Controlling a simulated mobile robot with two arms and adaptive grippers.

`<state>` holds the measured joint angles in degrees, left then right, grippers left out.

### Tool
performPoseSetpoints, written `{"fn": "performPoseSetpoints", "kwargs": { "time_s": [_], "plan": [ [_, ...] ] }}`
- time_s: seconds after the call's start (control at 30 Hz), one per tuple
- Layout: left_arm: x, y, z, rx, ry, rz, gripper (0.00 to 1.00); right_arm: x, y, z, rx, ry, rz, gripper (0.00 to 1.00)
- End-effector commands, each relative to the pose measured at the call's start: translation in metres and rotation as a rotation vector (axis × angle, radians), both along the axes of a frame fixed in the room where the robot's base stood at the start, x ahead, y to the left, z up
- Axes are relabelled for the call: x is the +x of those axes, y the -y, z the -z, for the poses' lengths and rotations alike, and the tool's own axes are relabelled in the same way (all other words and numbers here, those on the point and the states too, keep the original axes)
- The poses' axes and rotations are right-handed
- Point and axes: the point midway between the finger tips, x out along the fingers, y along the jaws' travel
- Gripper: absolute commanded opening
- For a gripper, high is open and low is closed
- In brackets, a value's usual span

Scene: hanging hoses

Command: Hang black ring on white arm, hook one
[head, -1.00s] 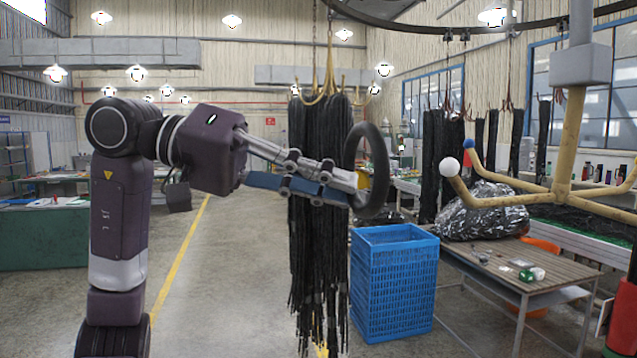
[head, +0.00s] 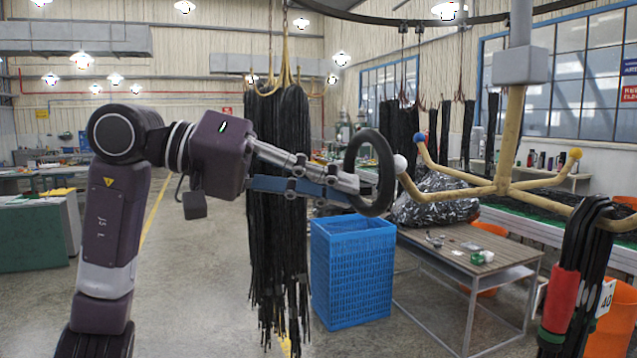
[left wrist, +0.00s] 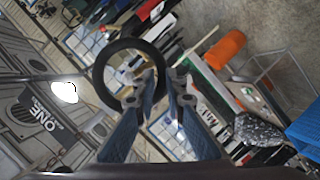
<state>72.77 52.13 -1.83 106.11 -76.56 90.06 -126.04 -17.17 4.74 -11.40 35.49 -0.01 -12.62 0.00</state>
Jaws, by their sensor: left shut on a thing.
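My left gripper (head: 352,184) is shut on the black ring (head: 367,134) and holds it up in the air, roughly upright. In the left wrist view the ring (left wrist: 101,82) has its rim between the fingertips (left wrist: 162,84). The white arm (head: 450,190) is the yellow hanger branch with a white ball tip (head: 400,163). In the head view the ball appears just right of the ring's right edge, outside its opening; the depth gap is unclear. My right gripper is not in view.
The hanger's other branches have blue (head: 419,138) and yellow (head: 575,153) tips. Black hoses (head: 575,260) hang on its near right branch. A large black hose bundle (head: 278,220) hangs behind my gripper. A blue crate (head: 353,275) and a table (head: 470,262) stand below.

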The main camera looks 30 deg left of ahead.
Motion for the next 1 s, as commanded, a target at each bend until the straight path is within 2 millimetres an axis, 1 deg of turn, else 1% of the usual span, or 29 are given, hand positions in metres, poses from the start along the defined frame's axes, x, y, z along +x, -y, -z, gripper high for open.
{"fn": "performPoseSetpoints", "kwargs": {
  "time_s": [1.0],
  "plan": [
    [0.057, 0.044, -0.001, -0.001, -0.001, 0.001, 0.0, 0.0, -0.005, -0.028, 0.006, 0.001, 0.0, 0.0]
  ]
}}
